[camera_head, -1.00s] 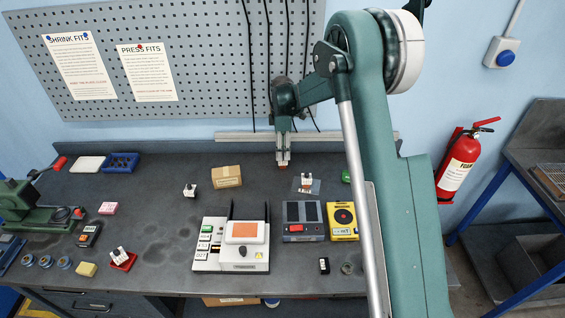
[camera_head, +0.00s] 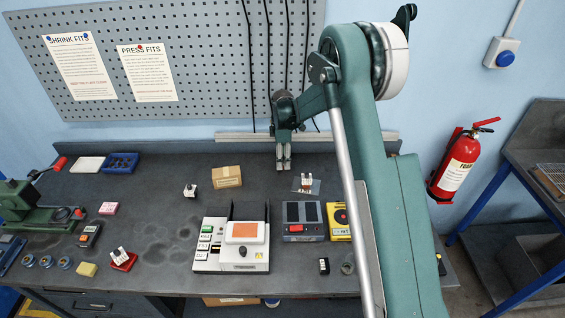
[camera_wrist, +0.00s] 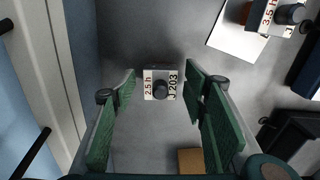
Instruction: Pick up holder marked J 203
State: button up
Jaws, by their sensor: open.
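The holder marked J 203 (camera_wrist: 160,85) is a small white block with a dark round knob, also marked 2.5 h, in the middle of the wrist view. My gripper (camera_head: 284,167) is open and points down over the back of the bench. In the wrist view its green-padded fingers stand on either side of the holder, with clear gaps. Whether the tips are down at its height I cannot tell. I cannot make out this holder in the head view, where my gripper seems to cover it.
Another holder (camera_wrist: 268,17), marked 3.5 h, stands on a pale sheet (camera_wrist: 232,38); a cardboard box (camera_head: 227,176) stands left of my gripper. A white holder (camera_head: 190,190) stands further left. A wall rail (camera_head: 240,137) runs close behind. A white device (camera_head: 215,264) stands in front.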

jog(key=shift+f, duration=0.45)
jog(key=c, duration=1.2)
jog(key=shift+c, duration=0.2)
jog(key=shift+r, duration=0.2)
jog(key=shift+r, duration=4.85)
